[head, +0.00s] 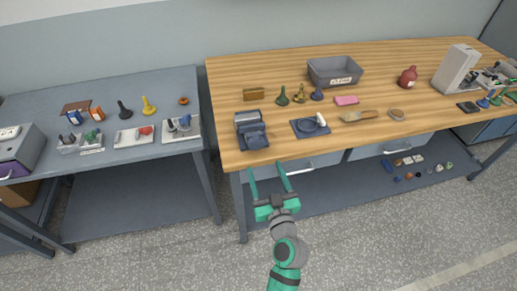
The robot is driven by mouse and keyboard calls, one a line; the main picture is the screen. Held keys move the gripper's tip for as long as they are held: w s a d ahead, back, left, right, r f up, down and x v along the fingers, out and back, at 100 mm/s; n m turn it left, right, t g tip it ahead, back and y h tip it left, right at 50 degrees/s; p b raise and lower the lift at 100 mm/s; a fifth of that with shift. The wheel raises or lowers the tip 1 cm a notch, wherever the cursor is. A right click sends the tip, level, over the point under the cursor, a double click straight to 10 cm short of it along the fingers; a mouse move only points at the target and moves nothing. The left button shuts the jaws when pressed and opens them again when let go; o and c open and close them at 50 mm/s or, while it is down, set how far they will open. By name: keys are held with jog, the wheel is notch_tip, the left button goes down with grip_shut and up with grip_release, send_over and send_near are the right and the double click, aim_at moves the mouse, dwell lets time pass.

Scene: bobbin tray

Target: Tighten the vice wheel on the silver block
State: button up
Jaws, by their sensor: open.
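A dark blue-grey vice (251,135) stands at the front left corner of the wooden workbench (375,130). A paler grey strip shows at its top, which may be the silver block, but it is too small to be sure. I cannot make out the vice wheel clearly. My green gripper (265,168) is open and empty. In the picture its fingers point up towards the bench's front edge, below and slightly right of the vice, and they are apart from it.
A dark square mat (298,131) with a round blue item and a white piece lies right of the vice. A brush (360,116), pink block (346,100) and grey bin (335,84) are farther away. A grey table (60,105) with small items stands left, across a narrow gap.

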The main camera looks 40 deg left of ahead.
aim_at(257, 146)
jog(key=x, duration=1)
jog(key=shift+w+a, duration=0.25)
jog(key=shift+w, duration=0.05)
jog(key=shift+c, duration=0.5)
jog(key=c, duration=1)
